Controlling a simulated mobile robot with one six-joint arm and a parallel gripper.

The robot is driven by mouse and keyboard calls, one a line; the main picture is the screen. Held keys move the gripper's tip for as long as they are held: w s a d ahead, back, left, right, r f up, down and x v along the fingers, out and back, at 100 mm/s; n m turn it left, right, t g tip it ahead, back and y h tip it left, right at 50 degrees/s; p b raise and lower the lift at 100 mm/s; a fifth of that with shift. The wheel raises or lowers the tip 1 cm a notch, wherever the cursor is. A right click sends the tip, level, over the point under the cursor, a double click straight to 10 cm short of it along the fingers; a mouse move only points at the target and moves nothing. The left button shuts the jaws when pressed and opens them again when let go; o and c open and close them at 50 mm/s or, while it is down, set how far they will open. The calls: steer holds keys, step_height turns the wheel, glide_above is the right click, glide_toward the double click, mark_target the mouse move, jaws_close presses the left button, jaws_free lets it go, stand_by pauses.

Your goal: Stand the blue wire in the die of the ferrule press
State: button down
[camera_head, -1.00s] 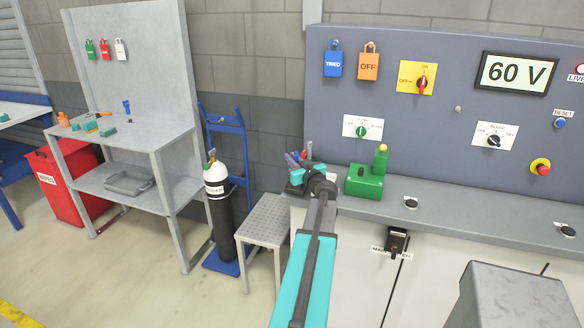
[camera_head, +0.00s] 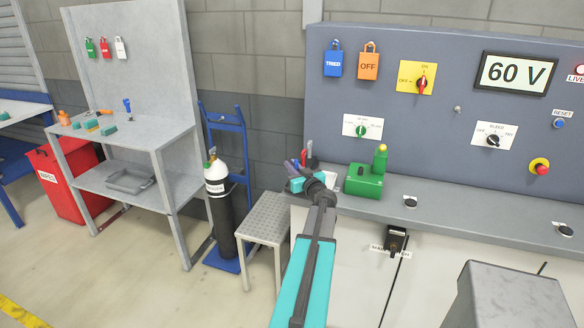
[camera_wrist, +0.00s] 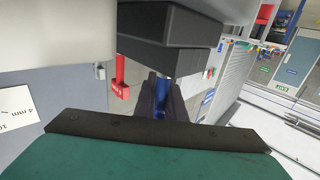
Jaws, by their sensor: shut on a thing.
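My gripper (camera_wrist: 163,95) shows in the wrist view with its two dark fingers close together. It is shut on the blue wire (camera_wrist: 164,112), of which only a small blue part shows between the fingers. The green ferrule press (camera_head: 363,182) stands on the grey bench just right of my wrist, with a yellow-topped upright part (camera_head: 381,150). Its die cannot be made out. My gripper end is left of the press and apart from it.
The grey bench top (camera_head: 460,212) is clear right of the press, except for small round fittings. A control panel (camera_head: 440,120) rises behind.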

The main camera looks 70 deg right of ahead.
steer(key=shift+f, duration=0.15)
steer(key=c, duration=1.8)
jaws_free()
steer(key=shift+r, duration=0.25)
steer(key=shift+s+a+f, duration=0.15)
steer(key=shift+s+a, duration=0.3)
steer(key=shift+s, duration=0.05)
steer(key=shift+b+v, duration=1.9)
steer(key=shift+v, duration=3.45)
